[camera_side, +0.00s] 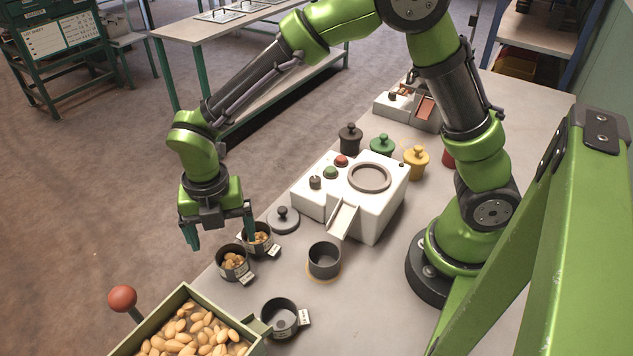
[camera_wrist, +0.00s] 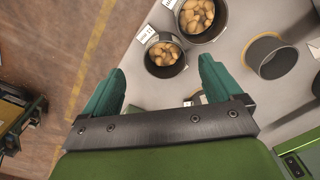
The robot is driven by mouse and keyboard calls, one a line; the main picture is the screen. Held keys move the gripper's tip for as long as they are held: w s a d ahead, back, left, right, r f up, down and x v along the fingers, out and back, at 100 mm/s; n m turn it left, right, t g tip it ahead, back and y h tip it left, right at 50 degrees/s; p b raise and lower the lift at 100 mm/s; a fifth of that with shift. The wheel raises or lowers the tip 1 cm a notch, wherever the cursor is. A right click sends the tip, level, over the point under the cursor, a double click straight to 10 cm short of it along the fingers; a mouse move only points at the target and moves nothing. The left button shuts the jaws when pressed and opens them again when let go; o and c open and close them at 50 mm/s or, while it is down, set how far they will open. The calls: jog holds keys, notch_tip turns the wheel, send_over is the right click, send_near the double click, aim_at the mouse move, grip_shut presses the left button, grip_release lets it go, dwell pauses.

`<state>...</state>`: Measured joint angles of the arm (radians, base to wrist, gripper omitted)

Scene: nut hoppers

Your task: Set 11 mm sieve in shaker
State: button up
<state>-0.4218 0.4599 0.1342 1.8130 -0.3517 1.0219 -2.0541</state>
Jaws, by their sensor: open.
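The shaker is a white machine (camera_side: 385,207) with a round opening (camera_side: 370,177), buttons and a front chute. Lid-like knobbed pieces stand behind it: black (camera_side: 350,138), green (camera_side: 382,145), yellow (camera_side: 416,161) and a partly hidden red one (camera_side: 448,156). A grey knobbed disc (camera_side: 284,219) lies on the bench left of the shaker. I cannot read any size mark, so I cannot tell which is the 11 mm sieve. My gripper (camera_side: 220,238) is open and empty, above the bench's left edge near two nut cups. Its spread teal fingers also show in the wrist view (camera_wrist: 160,88).
Two labelled cups of nuts (camera_side: 233,264) (camera_side: 262,249) stand near the bench edge. An empty cup (camera_side: 325,260) stands below the chute. Another labelled cup (camera_side: 280,318) is in front, beside a hopper of nuts (camera_side: 252,347). A small tray unit (camera_side: 395,103) stands behind.

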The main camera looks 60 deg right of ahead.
aim_at(230, 253)
jog(key=f, duration=0.2)
jog(key=s+f, duration=0.1)
jog(key=f, duration=0.2)
jog(key=shift+a+f, duration=0.1)
